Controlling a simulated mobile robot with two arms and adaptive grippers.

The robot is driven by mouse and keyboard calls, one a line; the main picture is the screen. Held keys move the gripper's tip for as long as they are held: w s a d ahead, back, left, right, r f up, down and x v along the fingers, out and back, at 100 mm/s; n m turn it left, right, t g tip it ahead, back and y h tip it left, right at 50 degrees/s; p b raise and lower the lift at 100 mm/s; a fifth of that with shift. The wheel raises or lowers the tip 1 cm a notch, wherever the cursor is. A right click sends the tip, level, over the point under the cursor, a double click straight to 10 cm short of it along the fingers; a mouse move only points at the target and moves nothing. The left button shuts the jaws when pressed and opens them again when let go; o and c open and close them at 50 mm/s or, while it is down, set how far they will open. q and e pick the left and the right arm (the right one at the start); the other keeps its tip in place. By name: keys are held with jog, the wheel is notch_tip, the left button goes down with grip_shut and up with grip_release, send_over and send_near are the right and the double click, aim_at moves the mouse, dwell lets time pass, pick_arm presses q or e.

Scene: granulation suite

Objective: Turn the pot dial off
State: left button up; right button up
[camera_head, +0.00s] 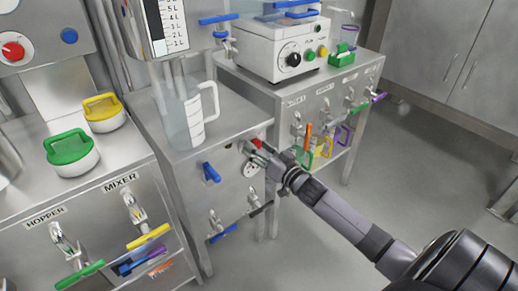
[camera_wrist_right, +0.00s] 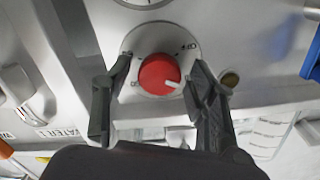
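A red round dial (camera_head: 257,143) sits on the front of the middle steel cabinet, under the clear jug. In the right wrist view the dial (camera_wrist_right: 157,72) is on a pale round plate, and its white pointer line points right and slightly down. My right gripper (camera_head: 266,154) is at the dial, partly covering its plate in the head view. In the wrist view the fingers of the right gripper (camera_wrist_right: 160,76) are spread, one on each side of the dial. They are open, with a gap visible on both sides. My left gripper is not in view.
A clear jug (camera_head: 194,118) stands on the middle cabinet. Green (camera_head: 70,153) and yellow (camera_head: 103,112) handled lids sit at left. A white machine (camera_head: 283,47) stands at the back.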

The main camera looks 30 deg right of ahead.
jog(key=c, duration=1)
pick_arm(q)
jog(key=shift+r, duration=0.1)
pick_arm(e)
jog(key=shift+r+n+p, duration=0.1)
jog(key=shift+n+p, duration=0.5)
jog(key=shift+p, duration=0.1)
jog(key=n+p, duration=0.2)
jog(key=n, duration=0.1)
jog(key=n+p, duration=0.1)
jog(key=n, duration=0.3)
jog(key=shift+n+p, duration=0.4)
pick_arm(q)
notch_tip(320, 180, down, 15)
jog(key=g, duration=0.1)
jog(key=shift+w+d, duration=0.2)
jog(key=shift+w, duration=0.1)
pick_arm(e)
jog(key=shift+n, duration=1.5)
